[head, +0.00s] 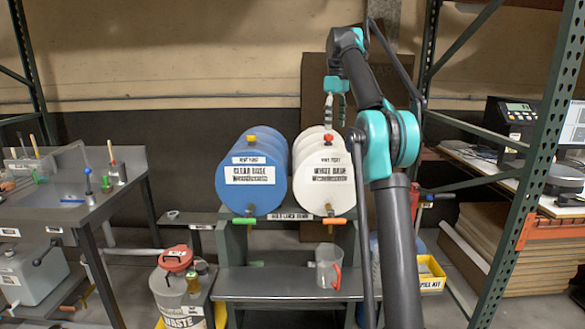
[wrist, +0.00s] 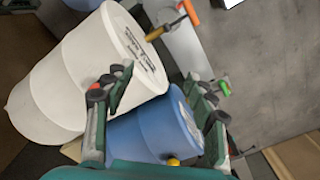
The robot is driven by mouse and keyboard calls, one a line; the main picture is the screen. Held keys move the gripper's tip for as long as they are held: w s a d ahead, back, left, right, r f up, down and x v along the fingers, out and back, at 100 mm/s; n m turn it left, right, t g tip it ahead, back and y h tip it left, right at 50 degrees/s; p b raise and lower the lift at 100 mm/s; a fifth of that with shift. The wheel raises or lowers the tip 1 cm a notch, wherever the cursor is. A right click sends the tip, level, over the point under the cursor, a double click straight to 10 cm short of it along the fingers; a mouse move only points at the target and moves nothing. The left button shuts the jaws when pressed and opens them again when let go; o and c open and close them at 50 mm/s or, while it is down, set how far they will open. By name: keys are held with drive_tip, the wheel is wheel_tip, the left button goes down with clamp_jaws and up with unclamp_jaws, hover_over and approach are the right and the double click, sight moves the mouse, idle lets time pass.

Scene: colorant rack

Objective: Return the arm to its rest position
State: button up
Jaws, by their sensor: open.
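My gripper (head: 335,118) hangs from my raised arm above the white drum (head: 324,183) in the head view, its fingers pointing down. It is open with nothing between the fingers. In the wrist view the two fingers of my gripper (wrist: 158,82) stand apart, with the white drum (wrist: 75,75) on the left and the blue drum (wrist: 148,133) beyond them. In the head view the blue drum (head: 252,190) lies on its side left of the white one. No finger visibly touches a drum.
Both drums lie on a stand with a lower shelf (head: 260,284) holding a clear jug (head: 328,266). A work table (head: 60,215) stands left, with a waste container (head: 178,280) beside it.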

drive_tip(key=s+d+f+m+t, duration=0.2)
drive_tip(key=s+f+m, duration=0.2)
drive_tip(key=s+f, duration=1.7)
drive_tip(key=s+d+f+m+t, duration=0.2)
drive_tip(key=s+f+m, duration=0.3)
drive_tip(key=s+f, duration=1.6)
drive_tip(key=shift+f, duration=0.35)
